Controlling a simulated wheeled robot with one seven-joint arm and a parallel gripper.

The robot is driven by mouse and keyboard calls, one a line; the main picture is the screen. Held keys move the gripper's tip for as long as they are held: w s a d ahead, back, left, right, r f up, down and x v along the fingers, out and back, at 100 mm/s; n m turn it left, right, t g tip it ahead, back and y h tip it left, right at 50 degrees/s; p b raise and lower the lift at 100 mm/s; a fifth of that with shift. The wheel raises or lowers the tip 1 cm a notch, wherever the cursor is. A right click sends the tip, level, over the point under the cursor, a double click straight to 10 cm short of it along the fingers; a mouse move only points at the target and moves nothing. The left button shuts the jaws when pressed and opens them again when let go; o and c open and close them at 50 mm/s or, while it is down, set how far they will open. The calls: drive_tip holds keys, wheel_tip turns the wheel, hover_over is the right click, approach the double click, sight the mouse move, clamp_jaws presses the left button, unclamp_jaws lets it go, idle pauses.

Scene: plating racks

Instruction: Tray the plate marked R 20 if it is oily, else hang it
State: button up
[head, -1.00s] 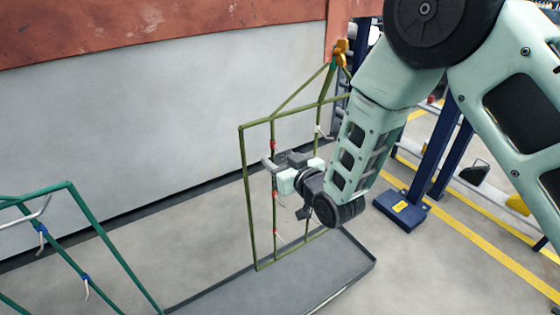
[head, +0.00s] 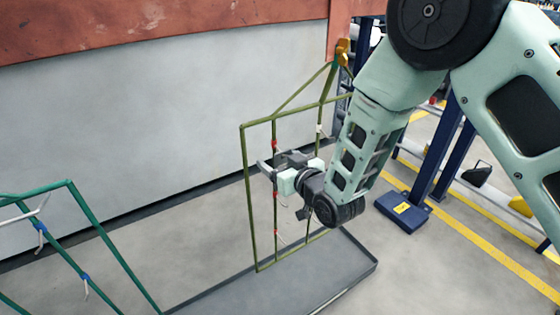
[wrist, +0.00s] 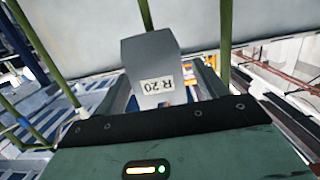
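The grey plate marked R 20 (wrist: 149,62) is in the wrist view, close in front of my gripper, with its white label upside down. The face I see looks matte grey, with no clear oily sheen. My gripper (wrist: 165,88) has its two fingers well apart, with the plate between them in the picture; a narrow gap shows before the right finger. In the head view my gripper (head: 270,168) is at the olive rack (head: 248,200), at mid height. I cannot make out the plate there.
Red and white hooks hang on the olive rack's middle bar. A grey tray (head: 335,289) lies on the floor below it. A green rack (head: 112,247) with blue-banded hooks stands at the left. A navy post (head: 440,150) stands at the right, and a wall (head: 130,140) is behind.

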drive_tip(key=p+v, duration=0.8)
drive_tip(key=v, duration=0.9)
drive_tip(key=shift+s+d, duration=0.1)
drive_tip(key=shift+s, duration=0.05)
wheel_tip(320, 180, up, 11)
drive_tip(key=s+a+g+h+p, duration=0.2)
drive_tip(key=s+g+h+p, duration=0.1)
drive_tip(key=g+p, duration=0.4)
drive_tip(key=s+d+r+g+h+p, duration=0.2)
drive_tip(key=s+d+r+g, duration=0.1)
drive_tip(key=s+r, duration=0.4)
drive_tip(key=s+d+r+g+h+p, duration=0.3)
drive_tip(key=s+d+r, duration=0.2)
drive_tip(key=s+r, duration=0.3)
drive_tip(key=shift+s+n, duration=0.4)
drive_tip(key=shift+s, duration=0.3)
